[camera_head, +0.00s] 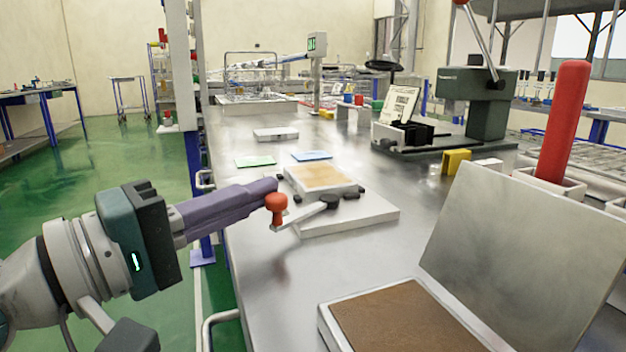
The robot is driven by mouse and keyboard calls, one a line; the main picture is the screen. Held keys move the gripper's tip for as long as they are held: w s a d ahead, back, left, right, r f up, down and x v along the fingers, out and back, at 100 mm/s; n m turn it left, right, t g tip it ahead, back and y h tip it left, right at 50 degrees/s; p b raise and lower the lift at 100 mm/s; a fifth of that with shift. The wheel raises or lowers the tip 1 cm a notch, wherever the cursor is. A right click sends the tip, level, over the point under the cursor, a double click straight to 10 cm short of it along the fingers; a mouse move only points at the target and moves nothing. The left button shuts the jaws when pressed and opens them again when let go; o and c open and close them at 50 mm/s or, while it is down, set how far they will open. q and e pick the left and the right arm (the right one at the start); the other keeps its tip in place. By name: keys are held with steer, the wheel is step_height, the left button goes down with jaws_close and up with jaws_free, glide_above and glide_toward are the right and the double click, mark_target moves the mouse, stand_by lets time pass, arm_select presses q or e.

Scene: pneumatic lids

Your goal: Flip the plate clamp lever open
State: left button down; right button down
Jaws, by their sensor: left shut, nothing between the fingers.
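The plate clamp lever is a grey bar (303,213) with a red knob (276,206) at its near-left end. It runs to a dark pivot (330,201) on a pale base block (365,219) on the metal bench. A light plate with a tan top (322,177) sits on the block between small dark clamps. My left gripper (272,188) comes in from the left with its purple fingers shut and empty. Its tips are at the red knob's upper left; I cannot tell whether they touch it. My right gripper is not in view.
A box with a brown floor (400,322) and raised metal lid (525,260) stands at front right, with a tall red handle (564,120) behind. A dark green press (485,105) stands at back right. Green and blue sheets (312,155) lie beyond the block. Bench left of the box is clear.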

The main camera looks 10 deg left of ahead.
arm_select(q)
steer(key=shift+s+d+r+y+p, duration=0.15)
steer(key=shift+y+p, duration=0.15)
steer(key=shift+p, duration=0.2)
steer(key=shift+s+d+p, duration=0.35)
steer(key=shift+d+p, duration=0.2)
steer(key=shift+p, duration=0.4)
steer(key=shift+s+d+p, duration=0.4)
steer(key=shift+d+p, duration=0.15)
steer(key=shift+d, duration=0.3)
steer(key=shift+s+d+p, duration=0.2)
steer(key=shift+d+p, duration=0.15)
steer(key=shift+d, duration=0.45)
steer(key=shift+f, duration=0.2)
